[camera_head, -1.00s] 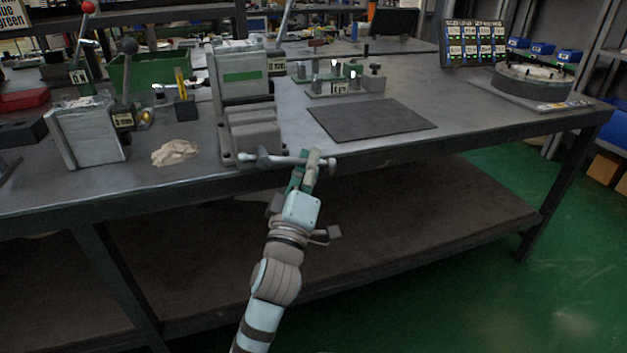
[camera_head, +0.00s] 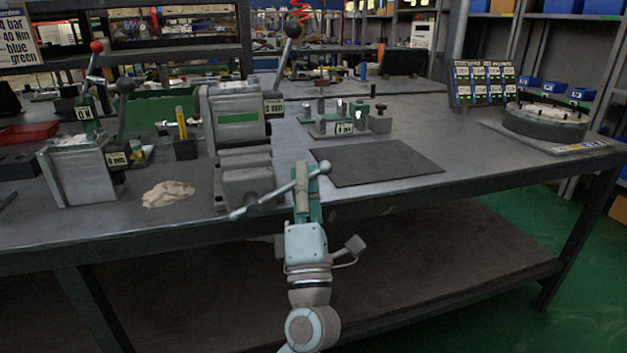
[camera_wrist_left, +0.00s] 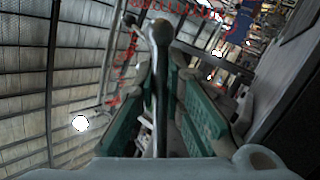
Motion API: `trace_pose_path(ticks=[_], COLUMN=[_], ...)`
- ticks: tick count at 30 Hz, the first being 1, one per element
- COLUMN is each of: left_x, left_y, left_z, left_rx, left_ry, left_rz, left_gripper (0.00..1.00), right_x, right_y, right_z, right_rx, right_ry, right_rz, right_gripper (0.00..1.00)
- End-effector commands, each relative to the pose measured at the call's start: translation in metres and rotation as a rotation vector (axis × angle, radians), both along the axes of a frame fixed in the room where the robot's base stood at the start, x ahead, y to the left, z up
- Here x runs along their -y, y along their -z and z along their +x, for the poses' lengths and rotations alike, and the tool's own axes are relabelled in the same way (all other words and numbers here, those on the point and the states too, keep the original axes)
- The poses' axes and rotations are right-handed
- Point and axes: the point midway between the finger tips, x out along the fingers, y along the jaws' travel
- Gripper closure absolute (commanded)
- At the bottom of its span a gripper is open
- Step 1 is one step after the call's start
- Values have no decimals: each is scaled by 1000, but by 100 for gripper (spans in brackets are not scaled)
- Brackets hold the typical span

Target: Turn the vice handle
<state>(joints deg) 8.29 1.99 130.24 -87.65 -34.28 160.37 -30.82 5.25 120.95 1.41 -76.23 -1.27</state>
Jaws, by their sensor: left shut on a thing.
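The grey vice (camera_head: 245,178) stands at the front edge of the workbench, with a tall block bearing a green stripe in it. Its handle (camera_head: 270,197) is a metal bar with knobbed ends in front of the vice, slanting up to the right. My left gripper (camera_head: 302,182) is shut on the right part of the handle. In the left wrist view, the handle's rod and ball end (camera_wrist_left: 159,35) stand between the green finger pads. The right gripper is not in view.
A crumpled cloth (camera_head: 168,194) and a grey valve block (camera_head: 80,175) with a lever lie left of the vice. A dark mat (camera_head: 376,161) lies to the right, with a small fixture (camera_head: 345,124) behind it. A round fixture (camera_head: 541,120) stands at the far right.

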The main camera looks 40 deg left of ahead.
Motion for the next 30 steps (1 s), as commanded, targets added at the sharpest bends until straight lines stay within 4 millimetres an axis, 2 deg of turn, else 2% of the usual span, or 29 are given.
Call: trace_pose_path(ticks=[14, 15, 18, 26, 30], left_x=[-3, -3, -3, -2, -2], left_y=[-1, -1, -1, -1, -14], left_z=[-5, -5, -4, -4, -4], left_rx=[12, 12, 12, 11, 16], left_ry=[-4, -4, -4, -4, -4], left_rz=[-7, -7, -7, -7, -10], left_gripper=[100, 84, 69, 69, 69], right_x=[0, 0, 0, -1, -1], right_y=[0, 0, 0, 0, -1], right_z=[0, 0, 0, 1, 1], right_rx=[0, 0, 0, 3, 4], right_ry=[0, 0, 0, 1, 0], right_rz=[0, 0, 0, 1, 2], right_gripper=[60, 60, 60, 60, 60])
